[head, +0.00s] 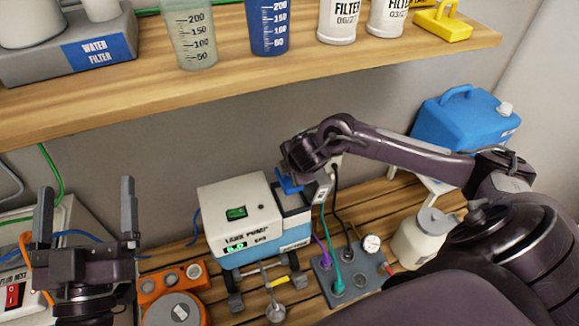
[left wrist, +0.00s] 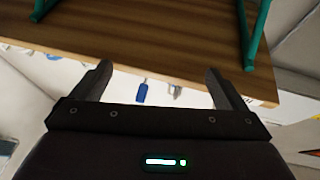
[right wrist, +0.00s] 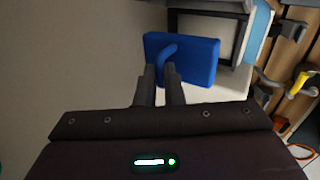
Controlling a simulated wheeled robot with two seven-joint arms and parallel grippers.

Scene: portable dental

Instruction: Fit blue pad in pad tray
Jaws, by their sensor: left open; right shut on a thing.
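The blue pad (right wrist: 202,60) is a flat block with a curved handle, and my right gripper (right wrist: 164,84) is shut on that handle. In the head view the blue pad (head: 287,183) shows partly behind my right gripper (head: 303,170), at the right side of the pump. The pad tray (right wrist: 236,12) seems to be the dark-rimmed frame with a pale inside, just beyond the pad in the right wrist view. My left gripper (head: 86,195) is open and empty at the left.
The white and blue pump (head: 237,205) stands on the slatted bench. A grey block with hoses and a gauge (head: 338,277) is right of it, an orange unit (head: 172,285) left. A wooden shelf (head: 300,55) with bottles hangs above. A blue jug (head: 465,125) stands at right.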

